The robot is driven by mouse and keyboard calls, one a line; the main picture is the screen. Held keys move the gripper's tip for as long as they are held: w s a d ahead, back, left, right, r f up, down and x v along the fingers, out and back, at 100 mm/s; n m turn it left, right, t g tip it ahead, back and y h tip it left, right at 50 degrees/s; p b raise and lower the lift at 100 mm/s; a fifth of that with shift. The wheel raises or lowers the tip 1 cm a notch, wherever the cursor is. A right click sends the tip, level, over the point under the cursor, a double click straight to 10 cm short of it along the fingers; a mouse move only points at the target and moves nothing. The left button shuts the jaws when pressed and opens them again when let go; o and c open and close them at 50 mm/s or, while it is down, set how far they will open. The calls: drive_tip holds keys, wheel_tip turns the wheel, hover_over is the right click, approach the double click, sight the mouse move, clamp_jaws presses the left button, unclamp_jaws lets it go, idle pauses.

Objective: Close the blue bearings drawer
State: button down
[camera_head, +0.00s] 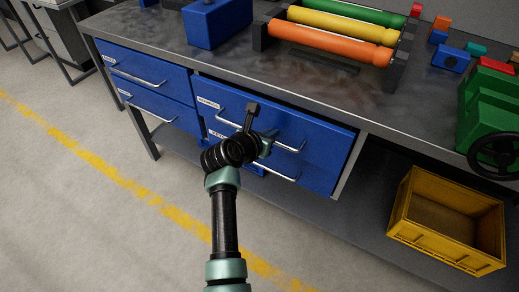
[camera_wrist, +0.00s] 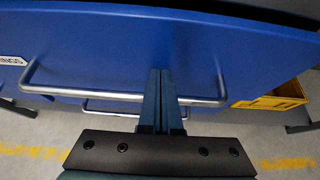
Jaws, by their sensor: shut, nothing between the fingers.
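The blue bearings drawer (camera_head: 318,148) is the upper right drawer under the workbench, with a silver bar handle (camera_head: 285,143). Its front appears to stand forward of the drawer below; how far is hard to tell. In the wrist view, its blue front (camera_wrist: 110,50) fills the upper part, with a label ending in "INGS" at left and the handle (camera_wrist: 60,93) across it. My gripper (camera_head: 266,146) is at the drawer's front. Its fingers (camera_wrist: 161,75) are shut and empty, crossing the handle right of its middle, tips close to the front. Contact cannot be told.
A lower drawer handle (camera_head: 282,175) shows beneath. Two more blue drawers (camera_head: 150,72) are at left. A yellow crate (camera_head: 450,225) sits on the lower shelf at right. The benchtop (camera_head: 240,65) bears colored rollers and a blue block (camera_head: 213,23). The floor in front is clear.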

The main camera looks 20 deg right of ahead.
drive_tip(key=shift+w+d, duration=0.7)
drive_tip(key=shift+d, duration=0.25)
drive_tip(key=shift+r, duration=0.2)
